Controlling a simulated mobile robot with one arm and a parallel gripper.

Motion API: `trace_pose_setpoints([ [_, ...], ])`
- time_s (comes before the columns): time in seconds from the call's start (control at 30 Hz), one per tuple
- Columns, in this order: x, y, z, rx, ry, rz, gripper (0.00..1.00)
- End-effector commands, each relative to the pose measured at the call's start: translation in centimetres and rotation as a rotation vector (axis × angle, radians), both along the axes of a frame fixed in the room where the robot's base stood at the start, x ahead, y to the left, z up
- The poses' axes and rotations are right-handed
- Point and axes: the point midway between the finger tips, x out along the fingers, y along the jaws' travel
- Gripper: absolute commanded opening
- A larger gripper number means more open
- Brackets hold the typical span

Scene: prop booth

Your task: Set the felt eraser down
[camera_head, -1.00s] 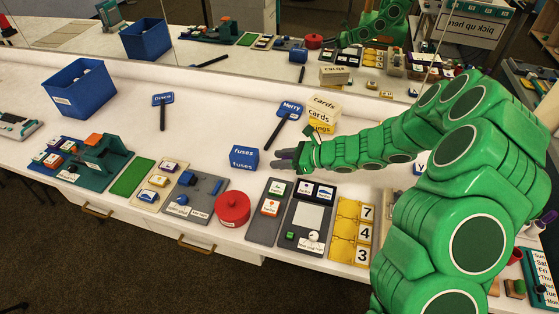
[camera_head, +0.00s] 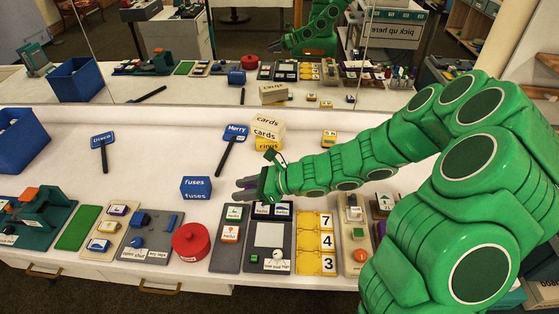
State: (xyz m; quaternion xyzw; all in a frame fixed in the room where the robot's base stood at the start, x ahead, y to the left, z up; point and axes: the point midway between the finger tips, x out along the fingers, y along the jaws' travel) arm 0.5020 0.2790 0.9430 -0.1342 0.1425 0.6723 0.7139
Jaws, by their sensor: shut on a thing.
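My green arm reaches in from the right, and my gripper (camera_head: 244,188) is at the middle of the white counter (camera_head: 150,185), just right of the blue "fuses" box. Its grey fingers are shut on a small dark greyish-purple thing, apparently the felt eraser. The eraser is mostly hidden by the fingers, and its outline is too small to make out. I cannot tell whether it touches the counter.
The blue fuses box (camera_head: 196,188) stands close left of my gripper. A "Merry" paddle (camera_head: 234,138) and stacked card boxes (camera_head: 267,130) lie behind. A red round pot (camera_head: 191,243) and grey panels (camera_head: 268,240) line the front. Counter left of the fuses box is clear.

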Motion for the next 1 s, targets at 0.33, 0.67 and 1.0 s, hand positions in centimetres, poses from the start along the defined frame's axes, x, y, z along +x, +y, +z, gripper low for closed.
trace_pose_setpoints([
  [0.33, 8.1, -1.0, 2.3, 0.003, -0.003, -0.257, 0.09],
  [0.67, 15.1, -4.0, 3.2, 0.005, 0.002, -0.507, 0.09],
  [1.0, 19.1, -7.0, 3.1, 0.003, 0.001, -0.666, 0.09],
])
